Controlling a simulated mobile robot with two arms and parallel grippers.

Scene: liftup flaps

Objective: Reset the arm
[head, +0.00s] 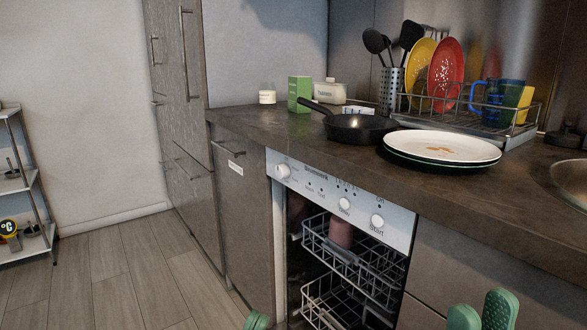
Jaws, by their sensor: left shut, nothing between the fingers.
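My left gripper (256,320) shows only as green fingertips at the bottom edge, in front of the dishwasher's lower left corner. It is shut and empty. My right gripper (482,312) shows as two green fingertips at the bottom right, in front of the drawer fronts. Its tips stand a little apart with nothing seen between them. The rest of both arms is out of view. The dishwasher (345,200) has its control panel in view and its inside exposed. Its wire racks (350,260) show, with a reddish cup (341,232) in the upper one.
The countertop (340,150) holds a black pan (358,128), a white plate (440,146) with food remains, a green box (299,92) and a dish rack (470,118). A sink (572,180) lies at the right. The floor (120,280) at left is clear; a shelf (22,185) stands beyond.

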